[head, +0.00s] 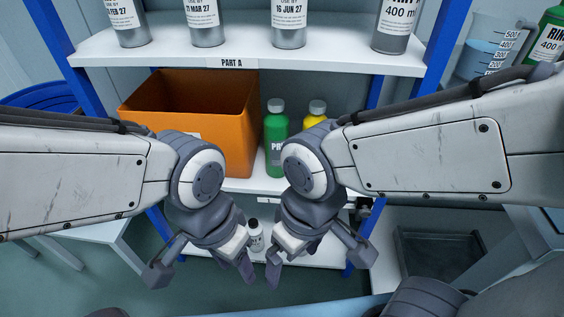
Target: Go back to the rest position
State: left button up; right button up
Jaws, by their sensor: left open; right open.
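My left gripper (202,270) hangs low in front of the shelf, left of centre, with its two fingers spread apart and nothing between them. My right gripper (318,264) hangs at about the same height just to its right, also open and empty. The inner fingers of the two grippers are close together near the bottom centre. Both forearms reach in from the sides and hide parts of the shelf.
The white shelf (300,57) with blue posts holds several labelled bottles (207,22). Below stand an orange bin (158,97), a green bottle (275,125) and a partly hidden yellow bottle (317,110). A dark tray (440,258) and a beaker (487,58) are right.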

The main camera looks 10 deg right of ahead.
notch_tip(320, 180, up, 40)
jog(key=p, duration=3.8)
jog(key=shift+f+p, duration=0.15)
jog(key=shift+p, duration=0.25)
